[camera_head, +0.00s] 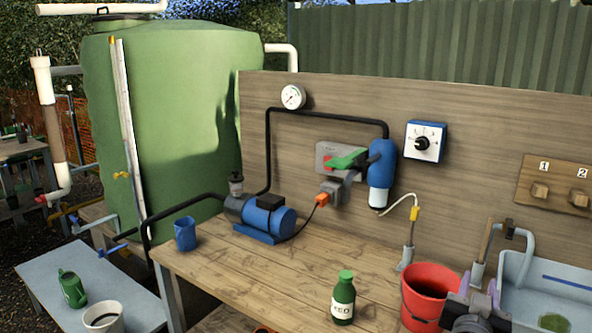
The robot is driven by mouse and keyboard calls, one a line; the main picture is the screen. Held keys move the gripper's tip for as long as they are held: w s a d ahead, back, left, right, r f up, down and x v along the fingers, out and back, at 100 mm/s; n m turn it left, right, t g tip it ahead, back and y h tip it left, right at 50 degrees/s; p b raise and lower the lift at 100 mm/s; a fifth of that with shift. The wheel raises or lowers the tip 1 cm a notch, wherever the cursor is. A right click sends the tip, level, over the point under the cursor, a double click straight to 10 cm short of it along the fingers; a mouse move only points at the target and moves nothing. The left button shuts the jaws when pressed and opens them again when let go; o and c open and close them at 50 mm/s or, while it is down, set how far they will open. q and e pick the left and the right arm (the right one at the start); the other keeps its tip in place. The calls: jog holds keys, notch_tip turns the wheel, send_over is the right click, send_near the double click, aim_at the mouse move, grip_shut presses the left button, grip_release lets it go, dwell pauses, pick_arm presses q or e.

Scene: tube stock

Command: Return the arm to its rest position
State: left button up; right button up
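My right gripper (474,310) shows at the bottom right edge, a grey and dark shape cut off by the frame. It is in front of the sink and to the right of the red bucket (430,294). My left gripper is not in view.
A green bottle (343,297) stands near the front of the wooden bench (250,275). A blue pump (262,216) and blue cup (185,234) are further left. A sink (575,280) is at right. The bench's front middle is mostly clear.

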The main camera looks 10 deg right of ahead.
jog(key=w+a+f+n+y, duration=0.1)
jog(key=w+a+f+y, duration=0.3)
jog(key=f, duration=0.3)
jog(key=w+a+f+n+y, duration=0.1)
jog(key=a+f+y, duration=0.2)
jog(key=a+f, duration=0.35)
jog(key=s+a+f+n+g+y+b, duration=0.15)
jog(key=a+f, duration=0.25)
jog(key=f, duration=0.4)
jog(key=s+a+f+g+y+b, duration=0.1)
jog(key=s+a+f+g+y, duration=0.2)
jog(key=f, duration=0.4)
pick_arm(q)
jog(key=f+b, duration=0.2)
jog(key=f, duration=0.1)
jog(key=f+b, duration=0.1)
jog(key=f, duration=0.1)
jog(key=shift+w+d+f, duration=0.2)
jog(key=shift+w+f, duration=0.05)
pick_arm(e)
jog(key=s+a+f+n+g+y, duration=0.1)
jog(key=s+a+f+g, duration=0.3)
jog(key=s+a+f, duration=0.4)
jog(key=s+a+f+n+g+y, duration=0.2)
jog(key=s+a+f+g, duration=0.3)
jog(key=s+a+f, duration=0.4)
jog(key=s+f, duration=0.5)
jog(key=f, duration=0.3)
jog(key=shift+f+y, duration=0.15)
jog(key=shift+y, duration=0.2)
